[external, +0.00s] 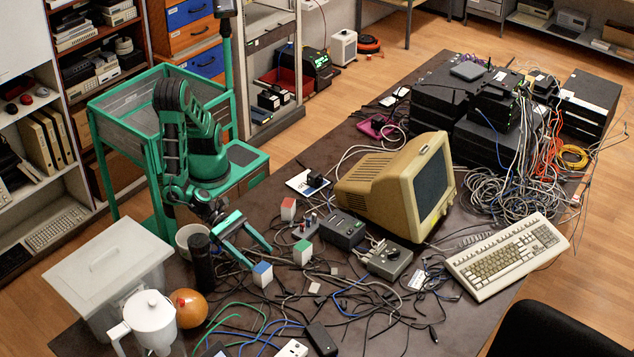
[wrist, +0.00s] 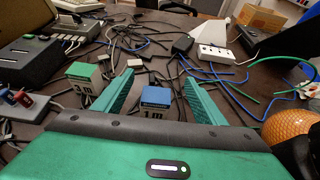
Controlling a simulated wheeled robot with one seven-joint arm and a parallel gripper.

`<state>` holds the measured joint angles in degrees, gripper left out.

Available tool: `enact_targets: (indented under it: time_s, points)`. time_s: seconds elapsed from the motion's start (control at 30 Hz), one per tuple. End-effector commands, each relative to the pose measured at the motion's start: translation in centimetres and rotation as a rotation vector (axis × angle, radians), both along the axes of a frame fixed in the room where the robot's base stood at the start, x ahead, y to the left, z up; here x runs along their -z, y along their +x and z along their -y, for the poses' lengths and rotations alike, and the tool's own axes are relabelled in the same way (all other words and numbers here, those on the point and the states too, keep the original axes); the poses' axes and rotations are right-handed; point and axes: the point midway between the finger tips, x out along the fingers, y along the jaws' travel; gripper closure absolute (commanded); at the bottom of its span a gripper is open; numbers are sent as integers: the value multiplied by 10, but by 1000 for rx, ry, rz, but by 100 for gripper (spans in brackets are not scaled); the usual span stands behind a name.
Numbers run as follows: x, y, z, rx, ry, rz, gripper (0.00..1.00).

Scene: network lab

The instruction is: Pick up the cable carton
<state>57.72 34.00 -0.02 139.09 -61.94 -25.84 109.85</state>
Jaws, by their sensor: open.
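Three small white cartons with coloured tops are on the dark table; I cannot tell which one the task means. The blue-topped carton (external: 262,275), marked "1m" in the wrist view (wrist: 156,98), lies between the lines of my gripper's fingers. My gripper (external: 260,258) is open and empty, its fingers pointing at the table close to this carton; they also show in the wrist view (wrist: 159,78). The green-topped carton (external: 303,253) stands to the right, and left of the fingers in the wrist view (wrist: 84,84). The red-topped carton (external: 288,209) stands farther back.
Loose cables surround the cartons. A dark cylinder (external: 203,262), an orange ball (external: 188,308) and a white jug (external: 150,318) stand left of my gripper. A grey switch box (external: 343,229) and a beige monitor (external: 390,190) stand to the right. A white power strip (wrist: 217,55) lies beyond the fingers.

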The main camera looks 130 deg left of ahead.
Motion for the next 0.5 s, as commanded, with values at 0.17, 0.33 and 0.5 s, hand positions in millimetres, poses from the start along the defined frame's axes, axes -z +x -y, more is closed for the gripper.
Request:
enact_targets:
  time_s: [0.17, 0.33, 0.5]
  points:
    - [20, 0, -1, -1, 3, -2, 35]
    - [32, 0, -1, -4, -1, -3, 35]
    - [39, 0, -1, -4, -3, -3, 35]
